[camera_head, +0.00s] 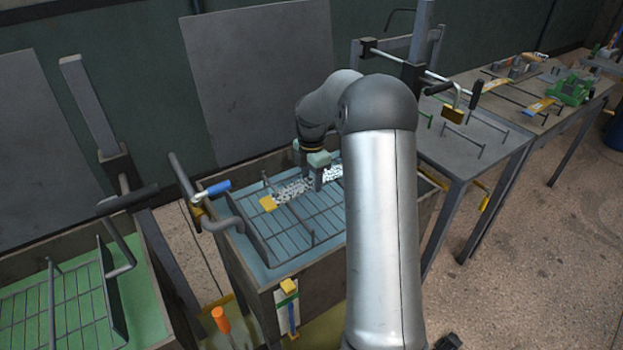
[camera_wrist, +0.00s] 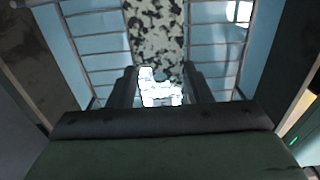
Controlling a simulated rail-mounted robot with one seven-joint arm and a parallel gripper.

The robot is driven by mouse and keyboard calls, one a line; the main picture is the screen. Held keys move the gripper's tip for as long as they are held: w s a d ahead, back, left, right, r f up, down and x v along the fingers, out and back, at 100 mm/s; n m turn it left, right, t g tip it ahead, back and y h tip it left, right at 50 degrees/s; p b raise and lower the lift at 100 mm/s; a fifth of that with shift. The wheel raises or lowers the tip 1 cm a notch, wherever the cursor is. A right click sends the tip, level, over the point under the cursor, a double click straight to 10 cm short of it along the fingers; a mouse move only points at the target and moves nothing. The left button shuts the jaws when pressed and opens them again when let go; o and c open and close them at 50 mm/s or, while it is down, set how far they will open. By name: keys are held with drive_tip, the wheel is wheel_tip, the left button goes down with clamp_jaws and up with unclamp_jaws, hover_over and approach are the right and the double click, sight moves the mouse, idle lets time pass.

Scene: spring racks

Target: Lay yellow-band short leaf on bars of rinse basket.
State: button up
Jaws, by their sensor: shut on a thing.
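The leaf is a speckled black-and-white strip (camera_head: 292,188) with a yellow band (camera_head: 267,203) at its left end in the head view. It lies across or just over the bars of the rinse basket (camera_head: 305,222), which sits in a tank with blue liquid. I cannot tell whether the leaf touches the bars. In the wrist view the leaf (camera_wrist: 155,30) runs up the middle between my two fingers. My gripper (camera_head: 318,178) is over the basket and shut on the leaf; it also shows in the wrist view (camera_wrist: 160,88). The leaf's right part is partly hidden by my arm.
A second tank with green liquid (camera_head: 133,295) and a wire basket stands at the left. Tables at the right hold a rack with a padlock-like yellow piece (camera_head: 453,115) and a green device (camera_head: 570,90).

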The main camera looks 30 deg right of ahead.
sight(311, 181)
drive_tip(key=shift+f, duration=0.3)
drive_tip(key=shift+f, duration=0.15)
drive_tip(key=shift+f, duration=0.35)
drive_tip(key=o, duration=1.3)
drive_tip(key=shift+f+b, duration=0.1)
drive_tip(key=shift+b, duration=0.2)
wheel_tip(311, 181, up, 12)
drive_tip(key=s+a+r+m, duration=0.3)
drive_tip(key=s+a+m, duration=0.4)
drive_tip(key=s+a, duration=0.45)
drive_tip(key=s+a+f+m, duration=0.2)
drive_tip(key=s+m, duration=0.2)
drive_tip(key=s, duration=0.3)
drive_tip(key=s+a+f+m, duration=0.2)
drive_tip(key=s+m, duration=0.2)
drive_tip(key=s, duration=0.3)
drive_tip(key=s+a+f+m, duration=0.2)
drive_tip(key=s+m, duration=0.2)
drive_tip(key=s, duration=0.3)
drive_tip(key=shift+s+f, duration=0.25)
drive_tip(key=shift+f, duration=0.15)
